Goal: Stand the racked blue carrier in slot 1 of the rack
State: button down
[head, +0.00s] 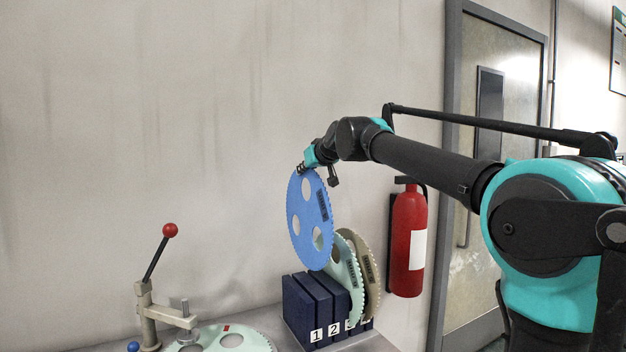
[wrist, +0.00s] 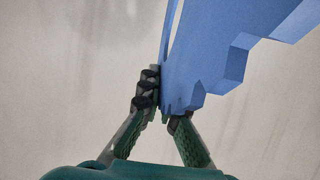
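The blue carrier (head: 309,238) is a toothed disc with several round holes and a dark label. It hangs upright from my gripper (head: 306,171), above the rack and clear of the slots as far as I can tell. In the wrist view my gripper (wrist: 166,108) is shut on the rim of the blue carrier (wrist: 215,50). The dark navy rack (head: 303,310) stands on the bench below, with white labels 1 and 2 readable on its front. The slot 1 end is at the left, and no disc shows standing there.
A pale green carrier (head: 345,270) and a tan carrier (head: 369,265) stand in the rack's right-hand slots. A post with a red-knobbed lever (head: 169,230) and a flat pale green disc (head: 247,341) are at the left. A red extinguisher (head: 407,215) hangs on the wall at right.

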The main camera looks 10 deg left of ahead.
jog(key=shift+s+a+r, duration=0.45)
jog(key=shift+a+r, duration=0.1)
jog(key=shift+a, duration=0.1)
jog(key=shift+f, duration=0.1)
